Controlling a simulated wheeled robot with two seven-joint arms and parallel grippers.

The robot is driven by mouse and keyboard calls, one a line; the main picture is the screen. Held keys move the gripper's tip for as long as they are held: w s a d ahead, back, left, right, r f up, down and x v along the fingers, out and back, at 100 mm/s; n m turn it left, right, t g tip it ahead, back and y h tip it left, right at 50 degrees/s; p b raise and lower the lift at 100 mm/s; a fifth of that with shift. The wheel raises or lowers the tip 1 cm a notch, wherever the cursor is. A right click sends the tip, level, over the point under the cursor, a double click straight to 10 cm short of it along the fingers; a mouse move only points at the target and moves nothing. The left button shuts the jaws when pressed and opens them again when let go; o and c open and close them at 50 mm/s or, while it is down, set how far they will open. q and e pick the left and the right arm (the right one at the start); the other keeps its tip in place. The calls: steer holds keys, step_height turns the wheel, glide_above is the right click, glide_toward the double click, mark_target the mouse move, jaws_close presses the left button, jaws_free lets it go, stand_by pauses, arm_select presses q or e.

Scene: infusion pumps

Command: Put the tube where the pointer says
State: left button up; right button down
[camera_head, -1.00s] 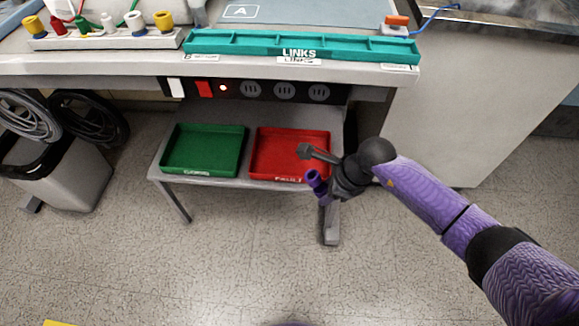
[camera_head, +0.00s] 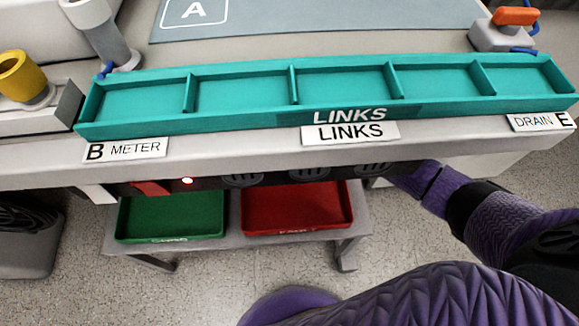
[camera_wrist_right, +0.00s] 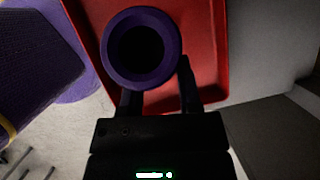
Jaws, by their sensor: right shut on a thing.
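A purple tube (camera_wrist_right: 141,81), seen end-on with a dark hollow bore, is in my right gripper (camera_wrist_right: 158,92) in the right wrist view. The fingers are shut on it, and a red tray (camera_wrist_right: 205,60) lies behind and below it. In the head view my right arm reaches under the bench's front edge, which hides its gripper and the tube. The red tray (camera_head: 296,207) and a green tray (camera_head: 170,215) sit side by side on the low shelf. A teal rack (camera_head: 240,92) marked LINKS has several empty compartments. No pointer is clearly visible. My left gripper is out of view.
The bench edge (camera_head: 230,150) overhangs the trays and carries METER, LINKS and DRAIN labels. An orange-topped grey block (camera_head: 500,32) stands behind the rack at right. A yellow-topped fitting (camera_head: 22,78) stands at left. A grey bin (camera_head: 28,240) is lower left.

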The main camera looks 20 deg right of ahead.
mark_target(299, 194)
steer(key=f+b, duration=0.2)
steer(key=f, duration=0.1)
steer(key=f+b, duration=0.2)
steer(key=f, duration=0.1)
steer(key=f+b, duration=0.2)
steer(key=f, duration=0.2)
steer(key=shift+s, duration=0.3)
steer(key=shift+r, duration=0.3)
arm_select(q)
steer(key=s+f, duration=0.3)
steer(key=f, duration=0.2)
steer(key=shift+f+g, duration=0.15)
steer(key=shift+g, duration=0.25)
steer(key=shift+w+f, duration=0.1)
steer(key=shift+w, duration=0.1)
arm_select(e)
steer(key=shift+c, duration=1.4)
jaws_free()
steer(key=shift+w, duration=0.1)
arm_select(q)
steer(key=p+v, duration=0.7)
steer(key=p, duration=0.1)
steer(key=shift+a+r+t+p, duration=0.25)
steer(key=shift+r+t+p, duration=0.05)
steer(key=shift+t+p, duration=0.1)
arm_select(e)
steer(key=v, duration=1.2)
